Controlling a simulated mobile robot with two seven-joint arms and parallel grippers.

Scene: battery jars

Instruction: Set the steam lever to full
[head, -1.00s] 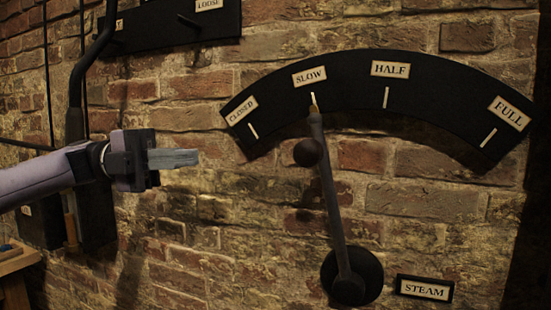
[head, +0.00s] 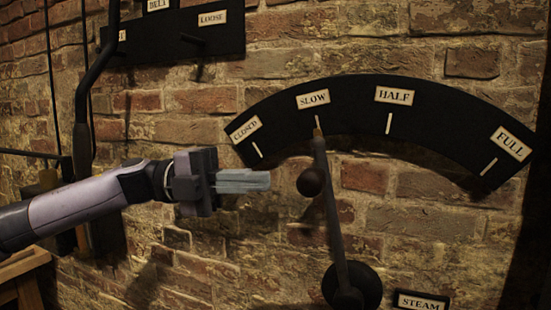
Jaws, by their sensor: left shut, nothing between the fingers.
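The steam lever (head: 332,222) is a dark bar on a round pivot (head: 352,287) on the brick wall. It stands nearly upright and its brass tip points at the SLOW mark. A dark round knob (head: 310,182) sticks out from its upper part. The black curved scale (head: 350,102) above carries the labels CLOSED, SLOW, HALF and FULL (head: 510,143), with FULL at the far right. My left gripper (head: 268,180) is shut and empty, to the left of the knob and apart from it in the picture. My right gripper is not in view.
A STEAM plate (head: 421,301) sits right of the pivot. A black BELT/LOOSE panel (head: 180,45) with a peg is at the upper left, beside a dark curved rod (head: 82,110). A wooden table corner (head: 22,263) shows at lower left. Right of the lever, the wall is clear.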

